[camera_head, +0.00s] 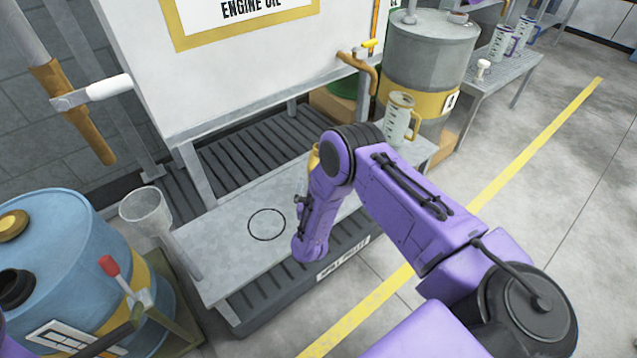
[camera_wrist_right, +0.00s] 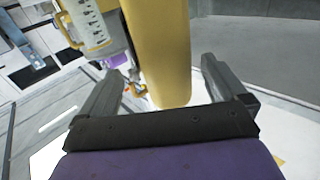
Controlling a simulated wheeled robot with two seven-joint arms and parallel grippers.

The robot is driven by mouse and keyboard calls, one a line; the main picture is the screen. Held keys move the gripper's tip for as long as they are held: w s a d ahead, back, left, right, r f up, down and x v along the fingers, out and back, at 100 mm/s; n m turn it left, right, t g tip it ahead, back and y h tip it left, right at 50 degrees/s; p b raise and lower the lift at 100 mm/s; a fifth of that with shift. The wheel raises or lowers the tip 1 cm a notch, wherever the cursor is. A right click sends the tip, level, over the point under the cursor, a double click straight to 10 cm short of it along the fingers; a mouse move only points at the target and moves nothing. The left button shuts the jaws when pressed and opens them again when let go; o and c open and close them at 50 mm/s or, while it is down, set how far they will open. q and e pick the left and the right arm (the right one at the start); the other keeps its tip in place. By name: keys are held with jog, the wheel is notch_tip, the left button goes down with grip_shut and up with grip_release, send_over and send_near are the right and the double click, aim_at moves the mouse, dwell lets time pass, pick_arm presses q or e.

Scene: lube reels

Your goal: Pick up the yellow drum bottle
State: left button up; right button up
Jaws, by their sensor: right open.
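The yellow drum bottle (camera_wrist_right: 160,45) stands out as a smooth yellow cylinder in the right wrist view. It lies between the two dark fingers of my right gripper (camera_wrist_right: 160,92). The fingers are spread, with visible gaps to the bottle on both sides. In the head view only a yellow sliver of the bottle (camera_head: 313,157) shows beside my purple right arm, above the grey bench. The arm hides the rest of it, and the fingertips are not clear there. My left gripper is out of view.
A clear measuring jug (camera_head: 400,118) with a yellow rim stands on the bench (camera_head: 225,245), right of my arm. It also shows in the wrist view (camera_wrist_right: 88,25). A grey drum (camera_head: 430,50) stands behind. A blue drum (camera_head: 70,250) and a funnel (camera_head: 147,208) are at left.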

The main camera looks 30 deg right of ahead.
jog(key=x, duration=0.6)
jog(key=shift+w+a+r, duration=0.15)
jog(key=shift+w+r, duration=0.05)
jog(key=shift+w, duration=0.2)
jog(key=c, duration=1.6)
jog(key=shift+r, duration=0.2)
notch_tip(320, 180, up, 4)
jog(key=shift+s+f+p, duration=0.1)
jog(key=shift+p, duration=0.35)
jog(key=s+r, duration=0.2)
jog(key=s+r+p, duration=0.1)
jog(key=s+r, duration=0.1)
jog(key=shift+r, duration=0.35)
jog(key=s+r, duration=0.1)
jog(key=s, duration=0.2)
jog(key=s+r+p, duration=0.1)
jog(key=s, duration=0.2)
jog(key=s+d+r, duration=0.1)
jog(key=s+r, duration=0.1)
jog(key=s, duration=0.1)
jog(key=shift+s+d+r, duration=0.1)
jog(key=shift+s, duration=0.3)
